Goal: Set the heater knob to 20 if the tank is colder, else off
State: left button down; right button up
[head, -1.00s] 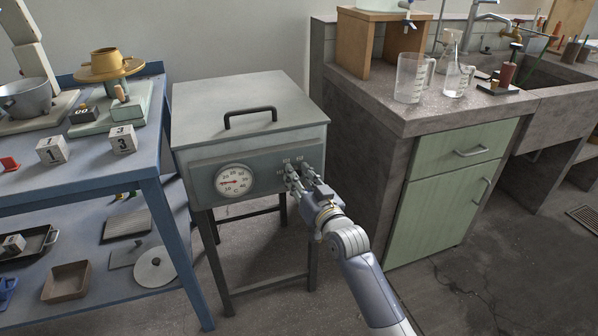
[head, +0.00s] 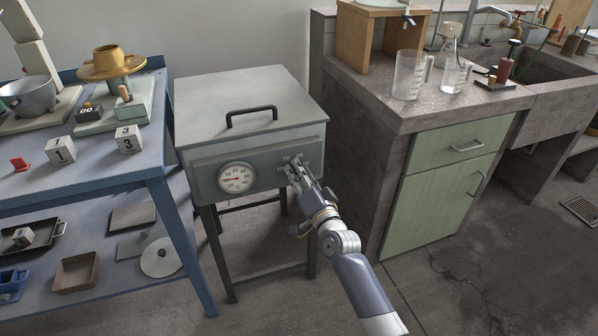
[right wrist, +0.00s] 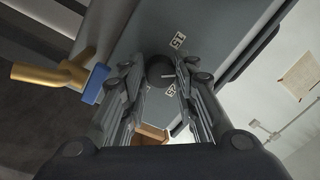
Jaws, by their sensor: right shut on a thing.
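The tank (head: 247,110) is a grey lidded box on dark legs, with a black handle on top. Its round white dial (head: 236,178) is on the front left; the needle points left, toward the low side, but I cannot read an exact value. My right gripper (head: 297,172) is at the front right of the tank and hides the knob in the head view. In the right wrist view the dark round heater knob (right wrist: 159,68) sits between the fingertips, which are shut on it. Its white mark points right in that picture. Small number labels (right wrist: 178,41) surround it, partly hidden. My left gripper is out of view.
A blue bench (head: 95,190) with blocks, pots and trays stands left of the tank. A concrete counter (head: 390,110) with glass beakers (head: 410,75) and green doors is close on the right. Open floor lies in front.

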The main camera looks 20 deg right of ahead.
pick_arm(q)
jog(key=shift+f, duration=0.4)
pick_arm(e)
jog(key=shift+m, duration=0.4)
jog(key=o, duration=1.1)
jog(key=shift+f, duration=0.1)
jog(key=s, duration=0.8)
jog(key=shift+d+f, duration=0.15)
jog(key=shift+d, duration=0.2)
